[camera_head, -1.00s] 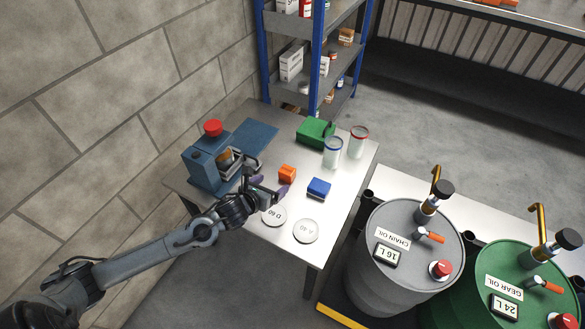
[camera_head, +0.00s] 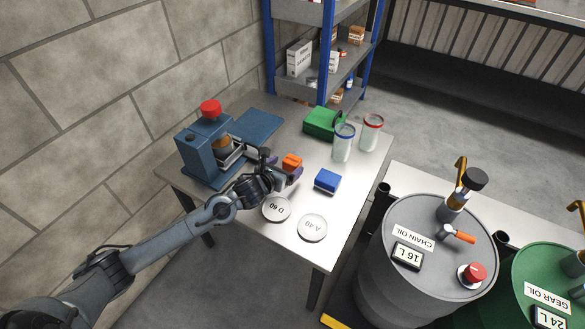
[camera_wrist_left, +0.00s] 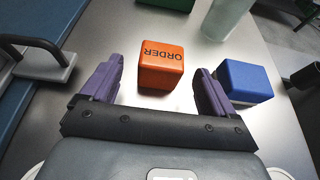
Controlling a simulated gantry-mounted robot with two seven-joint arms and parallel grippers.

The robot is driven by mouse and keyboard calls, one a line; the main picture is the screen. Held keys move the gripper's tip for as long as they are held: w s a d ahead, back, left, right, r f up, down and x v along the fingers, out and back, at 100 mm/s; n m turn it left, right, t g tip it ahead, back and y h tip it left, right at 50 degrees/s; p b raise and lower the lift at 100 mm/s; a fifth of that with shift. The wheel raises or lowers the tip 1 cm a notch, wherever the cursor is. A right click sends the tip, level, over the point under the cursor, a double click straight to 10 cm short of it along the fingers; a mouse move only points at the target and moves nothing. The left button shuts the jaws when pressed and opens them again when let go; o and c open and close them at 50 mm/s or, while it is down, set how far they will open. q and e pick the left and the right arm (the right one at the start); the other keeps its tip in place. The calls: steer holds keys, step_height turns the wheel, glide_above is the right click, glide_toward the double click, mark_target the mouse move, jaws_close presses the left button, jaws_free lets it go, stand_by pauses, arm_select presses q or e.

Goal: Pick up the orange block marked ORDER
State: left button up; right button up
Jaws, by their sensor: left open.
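The orange block (camera_head: 292,161) sits on the metal table. In the left wrist view the orange block (camera_wrist_left: 161,64) shows the word ORDER on its top, upside down. My left gripper (camera_head: 282,168) is low over the table, right beside the block. In the left wrist view my left gripper (camera_wrist_left: 158,88) is open, its two purple fingers pointing at the block, one toward each side. The block's near part lies about level with the fingertips, with gaps on both sides. I cannot tell whether it is fully between them. My right gripper is not in view.
A blue block (camera_head: 327,181) lies close to the right finger. Two white discs, D 60 (camera_head: 277,208) and A 40 (camera_head: 312,228), lie in front. A blue press (camera_head: 200,155), a green box (camera_head: 320,123) and two jars (camera_head: 343,142) stand around. Drums (camera_head: 425,270) stand right.

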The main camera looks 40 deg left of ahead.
mark_target(293, 160)
arm_select(q)
steer(key=shift+w+a+f+b, duration=0.15)
steer(key=shift+w+f+b, duration=0.15)
steer(key=shift+w, duration=0.2)
steer(key=b+x, duration=0.2)
steer(key=x, duration=0.2)
steer(key=shift+w+r+b, duration=0.1)
steer(key=shift+r+b, duration=0.05)
steer(key=shift+b, duration=0.2)
steer(key=shift+w, duration=0.25)
steer(key=shift+c, duration=1)
steer(key=c, duration=0.7)
steer(key=shift+c, duration=0.9)
steer(key=shift+r, duration=0.1)
